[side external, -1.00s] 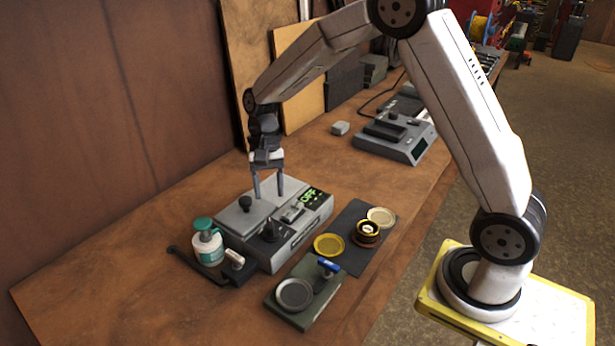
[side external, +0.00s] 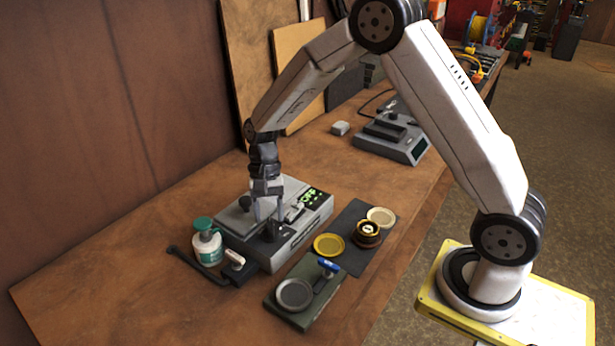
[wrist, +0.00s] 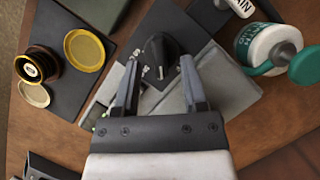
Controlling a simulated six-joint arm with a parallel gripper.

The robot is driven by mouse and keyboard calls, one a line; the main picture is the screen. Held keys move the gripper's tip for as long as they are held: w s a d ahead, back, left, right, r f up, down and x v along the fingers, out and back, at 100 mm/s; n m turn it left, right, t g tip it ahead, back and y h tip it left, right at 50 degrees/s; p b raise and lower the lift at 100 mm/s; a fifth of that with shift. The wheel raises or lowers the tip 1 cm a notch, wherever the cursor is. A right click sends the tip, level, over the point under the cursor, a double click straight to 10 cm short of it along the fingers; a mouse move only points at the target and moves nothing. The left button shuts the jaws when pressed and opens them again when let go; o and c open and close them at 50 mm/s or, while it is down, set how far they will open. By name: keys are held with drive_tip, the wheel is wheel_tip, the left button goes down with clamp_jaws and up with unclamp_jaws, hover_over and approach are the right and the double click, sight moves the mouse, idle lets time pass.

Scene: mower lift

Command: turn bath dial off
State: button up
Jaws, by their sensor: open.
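The grey bath unit (side external: 308,222) stands on the bench, with a green-lit display (side external: 312,197) whose text looks like OFF. Its black dial (side external: 273,232) is at the near front corner of the top. In the wrist view the dial (wrist: 162,50) has a ridged grip and a pale mark, with small white lettering beside it. My gripper (side external: 268,219) is open and points down over the dial. In the wrist view its fingertips (wrist: 161,66) lie to either side of the dial's near part. I cannot tell whether they touch it.
A white and teal bottle (side external: 207,243) and a black bar with a white label (side external: 233,262) are left of the unit.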

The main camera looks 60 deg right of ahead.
drive_tip(key=shift+x, duration=1)
clamp_jaws()
drive_tip(key=shift+n, duration=0.3)
drive_tip(key=n, duration=0.2)
drive_tip(key=n+g+h, duration=0.1)
drive_tip(key=n, duration=0.1)
drive_tip(key=shift+a+h, duration=0.1)
drive_tip(key=shift+h, duration=0.2)
drive_tip(key=shift+w+n+h, duration=0.1)
drive_tip(key=shift+n+h, duration=0.7)
drive_tip(key=shift+n, duration=1.4)
